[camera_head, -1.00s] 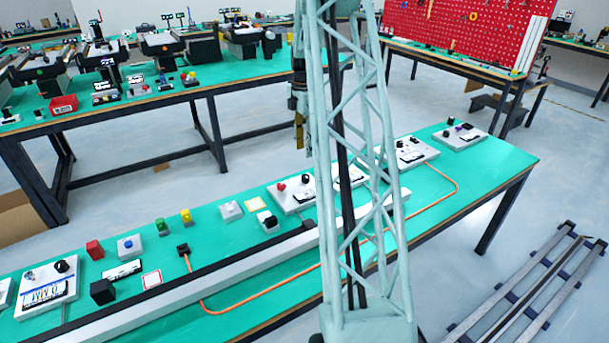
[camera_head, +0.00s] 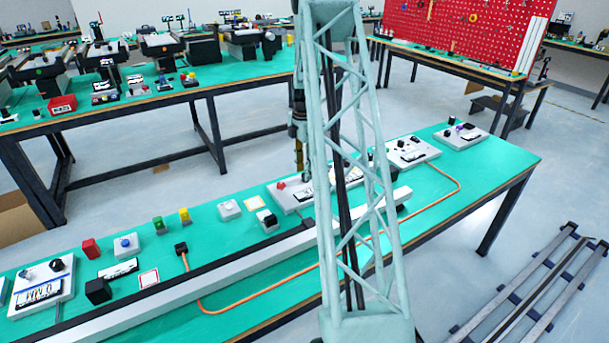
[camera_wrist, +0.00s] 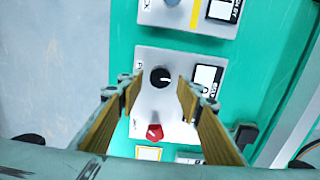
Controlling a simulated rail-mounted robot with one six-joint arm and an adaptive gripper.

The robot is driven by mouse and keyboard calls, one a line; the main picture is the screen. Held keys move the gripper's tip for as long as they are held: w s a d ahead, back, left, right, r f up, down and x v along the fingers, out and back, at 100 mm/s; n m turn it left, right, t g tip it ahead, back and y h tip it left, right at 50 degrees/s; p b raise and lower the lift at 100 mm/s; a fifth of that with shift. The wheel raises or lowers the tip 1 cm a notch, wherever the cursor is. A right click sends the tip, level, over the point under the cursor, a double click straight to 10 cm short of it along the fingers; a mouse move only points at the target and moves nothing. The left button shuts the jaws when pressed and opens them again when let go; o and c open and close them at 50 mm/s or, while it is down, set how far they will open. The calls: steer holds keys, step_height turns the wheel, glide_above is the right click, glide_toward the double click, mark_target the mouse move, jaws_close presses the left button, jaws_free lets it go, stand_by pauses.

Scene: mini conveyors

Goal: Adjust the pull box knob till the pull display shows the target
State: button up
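In the wrist view, a white box (camera_wrist: 147,98) lies under my gripper (camera_wrist: 158,88). A lettered label starting with P is partly readable. It has a black knob (camera_wrist: 161,76) with a white mark, a display (camera_wrist: 207,80) with unreadable digits, and a red knob (camera_wrist: 154,131). My gripper's two fingers are open on either side of the black knob in this view, with nothing between them. In the head view my gripper (camera_head: 300,160) hangs above a white panel (camera_head: 293,203) with a red knob (camera_head: 281,185); my column hides part of this panel.
Another white box (camera_wrist: 185,20) with a blue knob and display lies beyond in the wrist view. A yellow-edged card (camera_wrist: 148,153) lies beside the red knob. In the head view, a long white rail (camera_head: 200,285) runs along the green table, with an orange cable (camera_head: 240,308) beside it.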

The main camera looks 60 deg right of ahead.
steer(key=shift+f, duration=0.65)
steer(key=shift+c, duration=0.3)
steer(key=c, duration=0.8)
